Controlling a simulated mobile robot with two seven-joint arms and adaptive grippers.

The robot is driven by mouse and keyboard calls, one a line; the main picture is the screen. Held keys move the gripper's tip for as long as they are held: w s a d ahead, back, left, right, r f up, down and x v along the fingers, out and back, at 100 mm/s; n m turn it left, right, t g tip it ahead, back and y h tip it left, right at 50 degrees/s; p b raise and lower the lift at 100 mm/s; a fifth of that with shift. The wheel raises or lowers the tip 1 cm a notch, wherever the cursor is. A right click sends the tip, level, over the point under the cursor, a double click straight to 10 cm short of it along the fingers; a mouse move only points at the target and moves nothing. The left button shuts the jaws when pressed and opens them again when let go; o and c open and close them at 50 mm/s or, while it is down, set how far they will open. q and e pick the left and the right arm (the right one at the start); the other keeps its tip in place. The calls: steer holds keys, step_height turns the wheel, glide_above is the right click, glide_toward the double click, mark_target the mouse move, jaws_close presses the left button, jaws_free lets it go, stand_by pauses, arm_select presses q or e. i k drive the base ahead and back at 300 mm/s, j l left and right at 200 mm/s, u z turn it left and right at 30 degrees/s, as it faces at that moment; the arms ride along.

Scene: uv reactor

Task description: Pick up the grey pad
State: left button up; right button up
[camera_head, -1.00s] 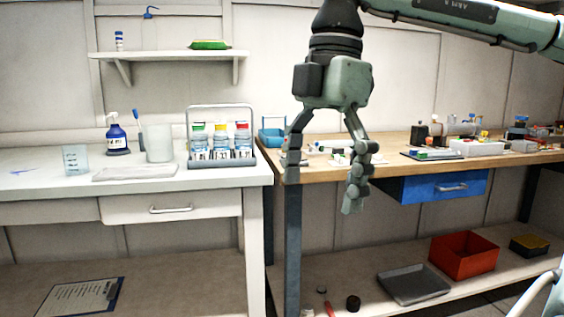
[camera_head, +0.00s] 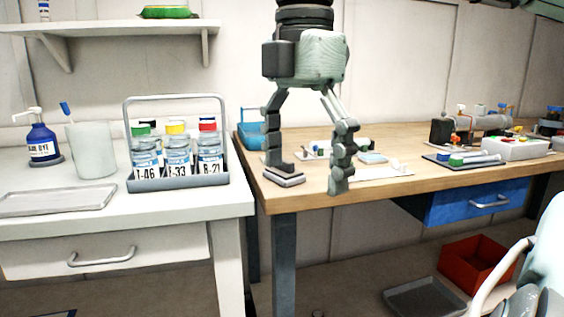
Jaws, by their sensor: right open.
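A small dark grey pad with pale edges (camera_head: 284,176) lies on the wooden table near its front left corner. My right gripper (camera_head: 306,172) hangs over that corner, pointing down, with its fingers apart and nothing held between them. Its left finger comes down just behind or beside the pad, partly overlapping it in the picture; I cannot tell if they touch. Its right finger ends to the right of the pad, near the table's front edge. My left gripper is not in view.
A rack of labelled bottles (camera_head: 178,182) stands on the white bench at left. A blue basket (camera_head: 252,134) is behind the gripper. A flat light blue-grey square (camera_head: 373,158) and a white sheet (camera_head: 383,173) lie to its right. The wooden table's (camera_head: 300,203) front edge is close.

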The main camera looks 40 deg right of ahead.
mark_target(284, 175)
steer(key=i+l, duration=0.65)
steer(key=l, duration=0.2)
